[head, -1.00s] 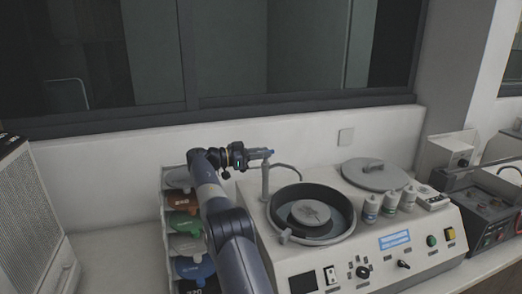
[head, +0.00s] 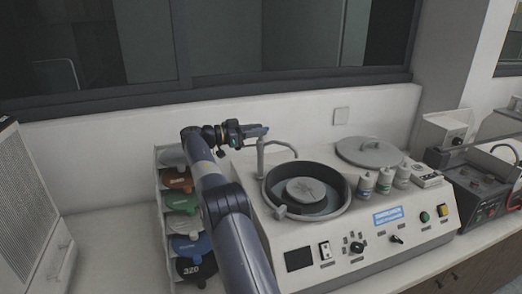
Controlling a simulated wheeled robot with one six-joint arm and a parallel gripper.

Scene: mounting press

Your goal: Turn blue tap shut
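The tap is a slim grey upright post (head: 261,156) with a curved spout, at the back left of the round black bowl (head: 270,189) on the white press machine. My gripper (head: 259,131) reaches from the left to the top of this post. Its fingers are level with the tap's top, at or against it. The blue tap handle cannot be told apart from the dark fingers here. The view is too small to show whether the fingers are closed on it.
A rack of coloured discs (head: 180,225) stands left of the machine, partly behind my arm. A grey lid (head: 368,151) and several small bottles (head: 384,181) sit right of the bowl. A white wall is close behind.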

